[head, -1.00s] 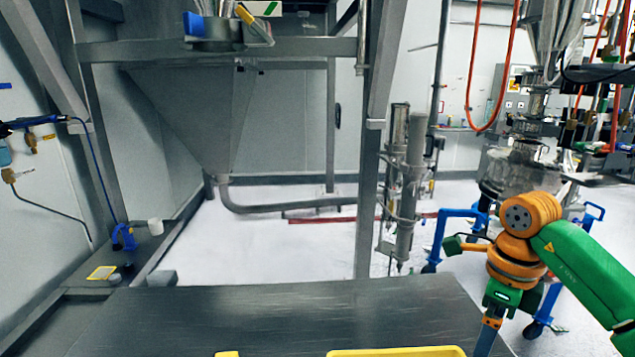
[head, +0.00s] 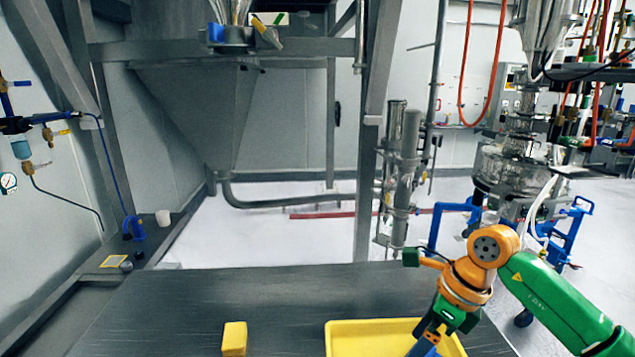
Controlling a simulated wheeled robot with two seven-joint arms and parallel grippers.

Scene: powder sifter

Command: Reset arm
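My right arm comes in from the right with a green link and orange wrist joints. Its gripper end (head: 425,347) reaches down over the right part of a yellow tray and is cut off by the bottom edge, so its fingers are not clear. My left arm and gripper are not in the head view. The yellow tray (head: 345,340) lies on the dark table (head: 210,300) at the front. A yellow block (head: 234,338) sits on the table to the left of the tray, apart from it.
A large grey hopper (head: 195,115) in a metal frame stands behind the table. A blue wheeled stand with steel equipment (head: 515,165) is at the right. The table's left and back areas are clear.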

